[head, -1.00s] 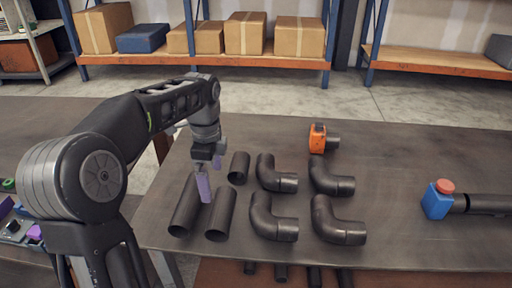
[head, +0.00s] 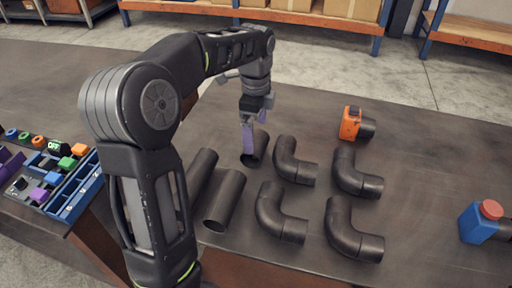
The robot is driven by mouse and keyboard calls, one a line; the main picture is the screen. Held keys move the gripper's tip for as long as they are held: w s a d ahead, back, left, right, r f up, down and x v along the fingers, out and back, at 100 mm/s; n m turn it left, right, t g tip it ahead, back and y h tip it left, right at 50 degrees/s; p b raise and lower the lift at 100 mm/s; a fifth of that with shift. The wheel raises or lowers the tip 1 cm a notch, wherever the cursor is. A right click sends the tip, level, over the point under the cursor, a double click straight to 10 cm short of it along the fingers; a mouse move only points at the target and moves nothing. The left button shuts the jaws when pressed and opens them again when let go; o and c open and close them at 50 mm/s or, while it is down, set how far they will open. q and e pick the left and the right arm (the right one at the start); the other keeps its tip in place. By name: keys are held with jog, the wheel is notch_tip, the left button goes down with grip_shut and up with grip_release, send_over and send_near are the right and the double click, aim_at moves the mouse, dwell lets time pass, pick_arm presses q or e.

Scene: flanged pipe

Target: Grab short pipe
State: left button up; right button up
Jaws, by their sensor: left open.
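The short pipe (head: 261,148) is a dark grey tube lying on the table, with its open end facing the front. My left gripper (head: 255,129) points down right over it, with its purple fingers apart. One finger overlaps the left side of the short pipe in the picture, and the other shows behind at its far end. I cannot tell whether the fingers touch the pipe. Two longer pipes lie to the front left, one (head: 224,200) fully visible and one (head: 201,172) partly hidden by my arm. My right gripper is not in view.
Several dark elbow pipes, such as this near one (head: 282,212), lie just right of the short pipe. An orange-capped fitting (head: 350,123) stands behind them. A blue piece with a red knob (head: 480,221) is at the right edge. A blue parts tray (head: 75,198) stands at left.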

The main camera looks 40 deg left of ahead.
aim_at(255, 140)
pick_arm(q)
jog(key=shift+f, duration=0.5)
notch_tip(255, 140, down, 5)
jog(key=shift+a+f+p, duration=0.1)
jog(key=shift+p, duration=0.3)
jog(key=shift+c, duration=0.3)
jog(key=shift+w, duration=0.1)
jog(key=c, duration=1.5)
notch_tip(255, 140, up, 10)
jog(key=shift+r, duration=0.1)
